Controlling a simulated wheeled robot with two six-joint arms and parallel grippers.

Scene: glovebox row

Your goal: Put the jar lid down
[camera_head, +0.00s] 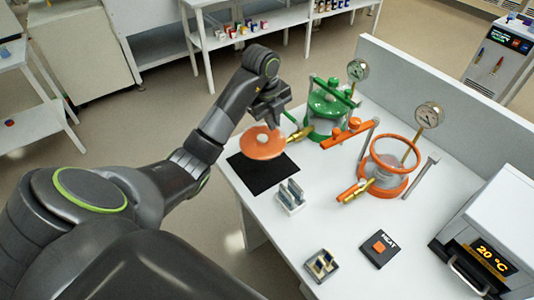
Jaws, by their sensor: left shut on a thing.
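The mat lies at the table's left edge. The open orange jar (388,178) stands to the right, with an orange ring rim, a clamp bar and a gauge. A green jar (326,110) with its green lid on stands behind. My right gripper is not in view.
A small metal rack (291,196) stands just right of the mat. A black pad with an orange button marked HEAT (379,249), a small holder (321,265) and a white oven reading 20 °C (490,240) are nearer. A low wall (450,105) bounds the back.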

